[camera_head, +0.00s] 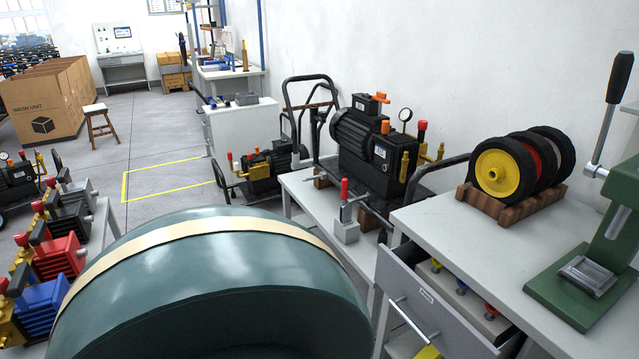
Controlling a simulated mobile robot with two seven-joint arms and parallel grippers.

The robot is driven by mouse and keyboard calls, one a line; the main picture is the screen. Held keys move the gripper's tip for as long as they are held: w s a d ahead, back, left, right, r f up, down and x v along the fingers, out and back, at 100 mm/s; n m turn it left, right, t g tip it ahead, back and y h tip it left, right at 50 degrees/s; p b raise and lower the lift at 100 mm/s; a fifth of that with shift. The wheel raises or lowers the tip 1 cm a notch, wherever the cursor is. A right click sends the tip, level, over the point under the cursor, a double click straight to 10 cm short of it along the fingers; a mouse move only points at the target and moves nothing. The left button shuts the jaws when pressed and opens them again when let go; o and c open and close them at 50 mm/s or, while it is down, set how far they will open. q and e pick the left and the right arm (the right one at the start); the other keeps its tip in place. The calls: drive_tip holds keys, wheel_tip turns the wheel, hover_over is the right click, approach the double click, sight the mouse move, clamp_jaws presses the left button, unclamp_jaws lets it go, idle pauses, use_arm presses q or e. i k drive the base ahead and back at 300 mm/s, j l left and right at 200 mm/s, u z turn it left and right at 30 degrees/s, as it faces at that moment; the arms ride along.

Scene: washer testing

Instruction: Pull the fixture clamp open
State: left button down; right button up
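A small clamp with a red-tipped upright lever (345,202) stands on a grey block on the light grey bench in the middle. It looks like the fixture clamp. Its lever points up; whether its jaw is closed is too small to tell. Just behind it on the bench is a black pump unit (356,143) with an orange knob, a gauge and brass fittings. Neither of my grippers shows in this view.
A large dark green rounded shape (215,285) with a tan band hides the lower middle. A drawer (400,290) stands partly open at right. Wheels (500,172) in a wooden rack and a green lever press (565,290) sit on the right bench.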

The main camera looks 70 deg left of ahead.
sight(345, 190)
drive_tip(key=u, duration=2.1)
drive_tip(key=i+j, duration=0.2)
drive_tip(key=i, duration=0.25)
drive_tip(key=i+j, duration=0.2)
drive_tip(key=i, duration=0.3)
drive_tip(key=i+j, duration=0.25)
drive_tip(key=i, duration=0.2)
drive_tip(key=i+j, duration=0.2)
drive_tip(key=i, duration=0.25)
drive_tip(key=i+j, duration=0.2)
drive_tip(key=i, duration=0.3)
